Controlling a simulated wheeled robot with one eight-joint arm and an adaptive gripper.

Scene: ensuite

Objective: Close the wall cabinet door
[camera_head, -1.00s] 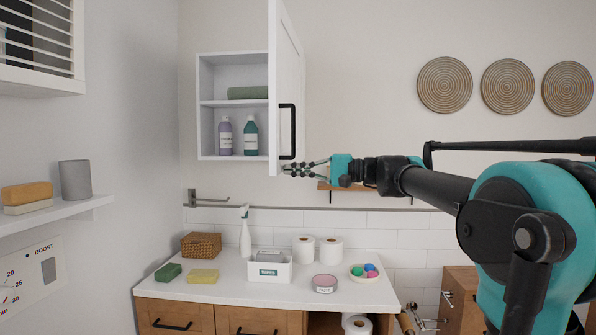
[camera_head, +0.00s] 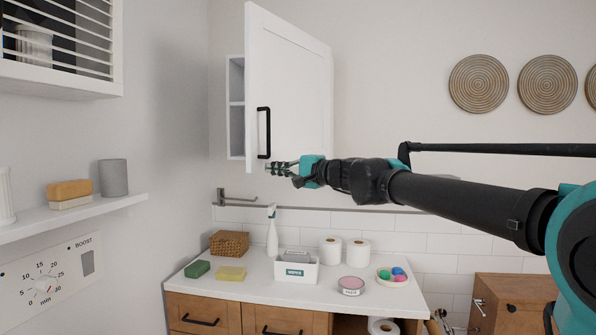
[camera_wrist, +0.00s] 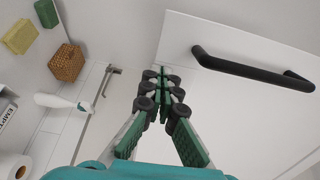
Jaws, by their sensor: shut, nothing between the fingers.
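The white wall cabinet door (camera_head: 290,85) stands part open, hinged on the right, and covers most of the cabinet (camera_head: 236,118). Only a strip of the shelves shows at its left. A black bar handle (camera_head: 264,132) is on the door's left side; it also shows in the wrist view (camera_wrist: 250,68). My gripper (camera_head: 270,169) is shut and empty, at the door's lower edge just below the handle. In the wrist view, my fingertips (camera_wrist: 161,75) overlap the door's edge; I cannot tell whether they touch it.
Below, a white counter (camera_head: 225,283) holds a wicker basket (camera_head: 229,243), a spray bottle (camera_head: 272,235), a white bin (camera_head: 296,272) and toilet rolls (camera_head: 330,250). A wall rail (camera_head: 340,212) runs beneath the cabinet. A shelf (camera_head: 90,215) is at left.

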